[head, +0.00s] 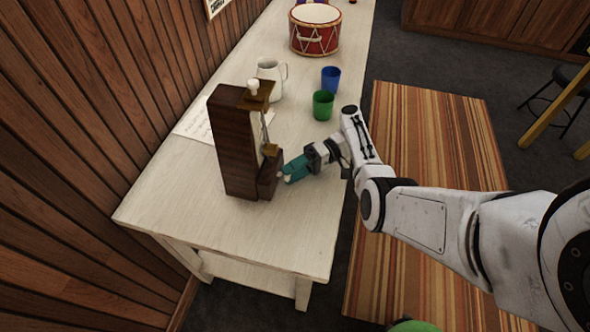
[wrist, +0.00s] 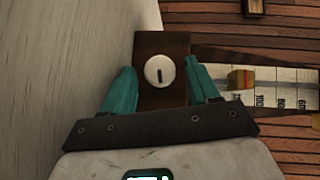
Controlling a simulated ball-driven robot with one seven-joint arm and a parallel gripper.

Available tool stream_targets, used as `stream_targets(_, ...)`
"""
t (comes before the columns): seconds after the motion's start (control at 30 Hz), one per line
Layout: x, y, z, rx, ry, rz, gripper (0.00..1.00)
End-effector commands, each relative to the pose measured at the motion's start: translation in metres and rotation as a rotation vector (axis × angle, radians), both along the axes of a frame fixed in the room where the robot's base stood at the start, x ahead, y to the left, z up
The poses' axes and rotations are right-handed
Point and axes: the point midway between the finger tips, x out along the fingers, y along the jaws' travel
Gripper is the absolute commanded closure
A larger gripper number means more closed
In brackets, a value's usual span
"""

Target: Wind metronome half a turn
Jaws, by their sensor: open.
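The metronome (head: 236,145) is a tall dark wooden case standing upright near the front end of the white table, with a white knob on top and a brass weight (head: 270,149) on its rod. In the wrist view its winding knob (wrist: 159,72) is a round cream disc with a dark slot, on a brown wooden block (wrist: 161,103). My gripper (head: 290,172) is at the low block of the metronome, at its right side. In the wrist view my gripper (wrist: 163,82) is open, one teal finger on each side of the knob, with gaps between. The slot looks nearly upright.
The white table (head: 285,226) also holds a white jug (head: 268,76), a green cup (head: 323,105), a blue cup (head: 331,80), a red drum (head: 315,32) and a paper sheet (head: 197,124). A wooden wall stands to the left. The table's front end is clear.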

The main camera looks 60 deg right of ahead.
Motion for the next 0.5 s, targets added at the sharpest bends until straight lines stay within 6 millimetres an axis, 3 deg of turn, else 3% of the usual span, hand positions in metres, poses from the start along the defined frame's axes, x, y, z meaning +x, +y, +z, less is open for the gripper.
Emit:
stream_targets(0.23,-0.006,-0.014,0.003,-0.001,0.000,-0.001,0.40)
stream_targets(0.5,-0.025,-0.053,0.008,-0.002,0.002,-0.005,0.40)
